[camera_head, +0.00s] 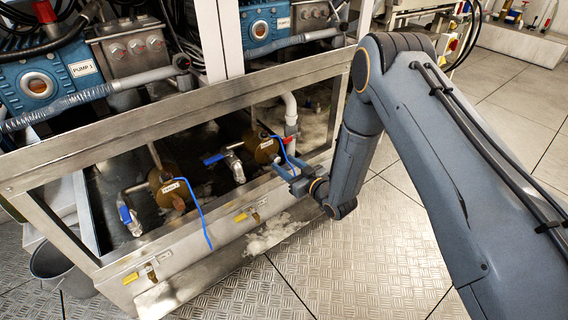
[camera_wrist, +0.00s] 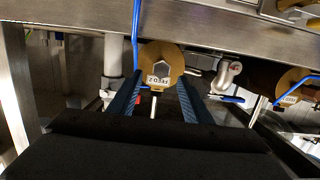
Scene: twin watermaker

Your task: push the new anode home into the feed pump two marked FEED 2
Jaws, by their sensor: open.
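The feed pump two (camera_head: 262,150) is a round brass body low inside the steel frame. In the wrist view its brass face (camera_wrist: 174,55) is ahead, with the FEED 2 label (camera_wrist: 158,80) upside down. A pale hexagonal piece (camera_wrist: 160,68) shows in the middle of that face; I cannot tell for sure whether it is the new anode or how deep it sits. My gripper (camera_head: 289,172) is in front of this pump. Its two blue fingers (camera_wrist: 157,100) are apart, with nothing clearly held between them.
A blue cable (camera_wrist: 135,35) runs close by the left finger. The FEED 1 pump (camera_head: 168,188) is to the left, with its own blue cable. The frame's lower steel rail (camera_head: 190,232) and a white pipe (camera_head: 291,112) are near. A bucket (camera_head: 62,266) stands at left.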

